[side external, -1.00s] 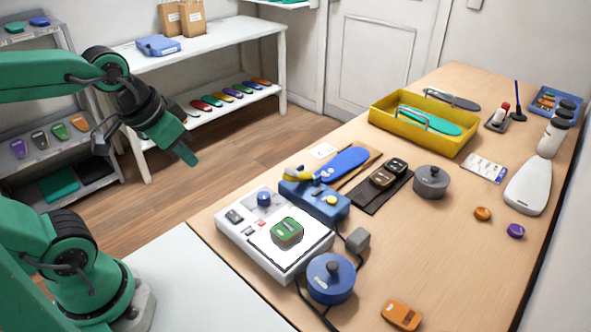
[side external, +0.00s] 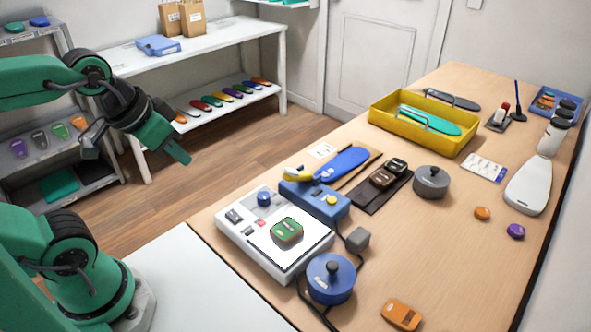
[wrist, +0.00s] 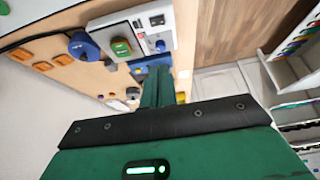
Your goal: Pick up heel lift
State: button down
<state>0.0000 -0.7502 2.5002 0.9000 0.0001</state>
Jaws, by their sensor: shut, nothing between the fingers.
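Small wedge-like pads that could be heel lifts lie on the wooden bench; I cannot tell which one the task means. A green pad (side external: 287,230) sits on the white plate of a control unit, and it also shows in the wrist view (wrist: 121,47). An orange pad (side external: 401,315) lies flat near the front edge. Two dark-framed pads, one brown (side external: 383,178) and one green (side external: 397,166), rest on a dark mat. My gripper (side external: 182,157) is shut and empty, raised over the floor left of the bench. Its fingers show in the wrist view (wrist: 157,86).
The white control unit (side external: 232,237), blue box (side external: 314,203) and blue round weight (side external: 331,278) stand at the bench's near-left side. A grey weight (side external: 431,182) and yellow tray (side external: 391,133) stand farther back. The bench's right front is mostly clear.

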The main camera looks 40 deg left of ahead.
jog(key=c, duration=2.2)
grip_release()
jog(key=c, duration=0.6)
grip_release()
jog(key=shift+w, duration=0.1)
jog(key=shift+w+d+f+g, duration=0.95)
jog(key=shift+w+d+f, duration=0.95)
jog(key=shift+w+d, duration=0.25)
jog(key=shift+w+d+f+g, duration=0.9)
jog(key=shift+w+d+f, duration=1)
jog(key=shift+w+d, duration=0.25)
jog(key=shift+w+d+f+g, duration=0.95)
jog(key=shift+w+d+f, duration=1)
jog(key=shift+w, duration=0.25)
